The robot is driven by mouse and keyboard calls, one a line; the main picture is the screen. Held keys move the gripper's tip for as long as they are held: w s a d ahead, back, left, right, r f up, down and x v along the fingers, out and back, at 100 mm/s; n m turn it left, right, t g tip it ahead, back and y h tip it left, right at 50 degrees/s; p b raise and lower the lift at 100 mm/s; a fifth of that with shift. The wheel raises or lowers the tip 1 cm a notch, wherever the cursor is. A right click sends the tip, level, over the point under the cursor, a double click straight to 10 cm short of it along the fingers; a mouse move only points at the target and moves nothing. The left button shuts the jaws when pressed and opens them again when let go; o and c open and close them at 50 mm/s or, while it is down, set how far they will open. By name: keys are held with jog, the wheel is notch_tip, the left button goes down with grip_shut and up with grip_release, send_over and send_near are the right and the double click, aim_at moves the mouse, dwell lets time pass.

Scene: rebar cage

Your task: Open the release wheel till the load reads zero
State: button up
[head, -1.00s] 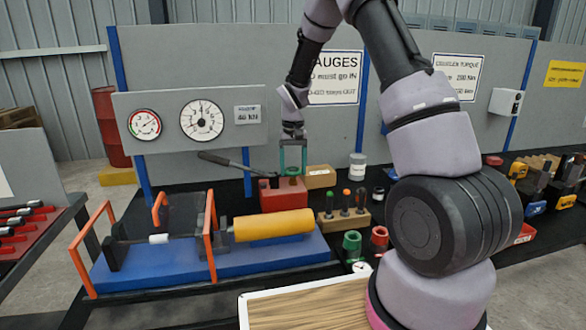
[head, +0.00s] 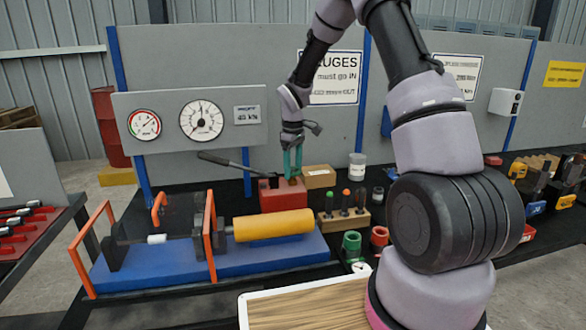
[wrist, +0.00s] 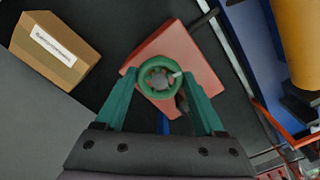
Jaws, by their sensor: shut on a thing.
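The green release wheel (wrist: 146,68) sits on top of the red pump block (wrist: 189,58). In the head view the wheel is mostly hidden by my fingers. My gripper (head: 292,176) comes down from above and is shut on the wheel, one green finger at each side of its rim.
A black pump lever (head: 232,164) rises left from the block. A cardboard box (head: 319,176) stands behind right. A yellow cylinder (head: 272,225) lies on the blue bed (head: 270,258) in front, beside orange guard frames (head: 209,243). A wooden tool holder (head: 343,219) is at the right.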

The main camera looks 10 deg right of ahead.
aim_at(293, 170)
jog(key=shift+w+n, duration=0.1)
jog(key=shift+n, duration=1)
jog(key=o, duration=1.4)
jog(key=shift+c, duration=0.2)
jog(key=shift+r, duration=0.1)
notch_tip(293, 170, up, 11)
jog(key=s+d+r+m+t, duration=0.3)
jog(key=s+r+m, duration=0.5)
jog(key=s+r, duration=0.7)
jog(key=s+d+r+m+t+y, duration=0.1)
jog(key=s+m+t, duration=0.1)
jog(key=s, duration=0.5)
jog(key=s+r+m+t+y, duration=0.1)
jog(key=s+r+m+t, duration=0.1)
jog(key=s+m, duration=0.3)
jog(key=s, duration=0.3)
jog(key=shift+d, duration=0.35)
